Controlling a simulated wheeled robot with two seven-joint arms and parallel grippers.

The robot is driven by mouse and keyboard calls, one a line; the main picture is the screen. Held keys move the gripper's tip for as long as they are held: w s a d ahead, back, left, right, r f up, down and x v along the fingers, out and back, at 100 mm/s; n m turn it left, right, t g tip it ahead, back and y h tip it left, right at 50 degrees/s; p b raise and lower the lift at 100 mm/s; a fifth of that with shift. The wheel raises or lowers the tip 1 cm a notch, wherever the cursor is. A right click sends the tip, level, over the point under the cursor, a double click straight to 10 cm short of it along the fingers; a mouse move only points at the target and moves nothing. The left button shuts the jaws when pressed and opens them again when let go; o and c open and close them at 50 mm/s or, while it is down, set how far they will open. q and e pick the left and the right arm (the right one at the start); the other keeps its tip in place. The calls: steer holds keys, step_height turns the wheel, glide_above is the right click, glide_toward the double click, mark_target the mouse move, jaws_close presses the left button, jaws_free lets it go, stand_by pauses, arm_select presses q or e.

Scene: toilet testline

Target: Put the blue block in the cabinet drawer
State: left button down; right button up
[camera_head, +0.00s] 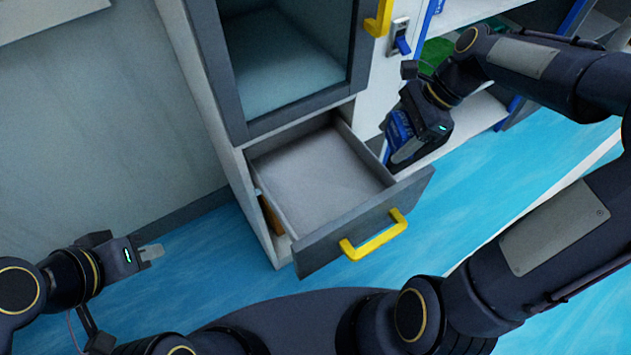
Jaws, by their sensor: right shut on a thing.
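The cabinet drawer (270,190) is pulled out and looks empty, with a yellow handle (374,237) on its grey front. My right gripper (402,150) is shut on the blue block (398,129), just right of the drawer's right wall and near its front corner. The gripper's fingers hide part of the block. My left gripper (152,252) is at the lower left, clear of the drawer, with nothing seen in it. Its fingertips look close together, and the gap between them cannot be made out.
Above the drawer is a cabinet compartment (228,75) with a dark frame and a yellow handle (379,18). A white shelf (478,112) with blue edges stands behind my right arm. A grey wall is at the left. Blue floor (200,238) is clear around the drawer.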

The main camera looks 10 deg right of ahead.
steer(key=a+f+b, duration=0.1)
steer(key=a+f, duration=0.2)
steer(key=a, duration=0.1)
steer(key=a+f+b, duration=0.1)
steer(key=a+f, duration=0.2)
steer(key=a, duration=0.1)
steer(key=a+f+b, duration=0.1)
steer(key=a+f, duration=0.2)
steer(key=a, duration=0.2)
steer(key=shift+s+a+f, duration=0.1)
steer(key=shift+s, duration=0.05)
steer(key=shift+a+f, duration=0.2)
steer(key=shift+f, duration=0.05)
steer(key=shift+a+f+b, duration=0.15)
steer(key=shift+f+b, duration=0.6)
steer(key=shift+f, duration=0.95)
steer(key=shift+f, duration=0.1)
steer(key=o, duration=1.1)
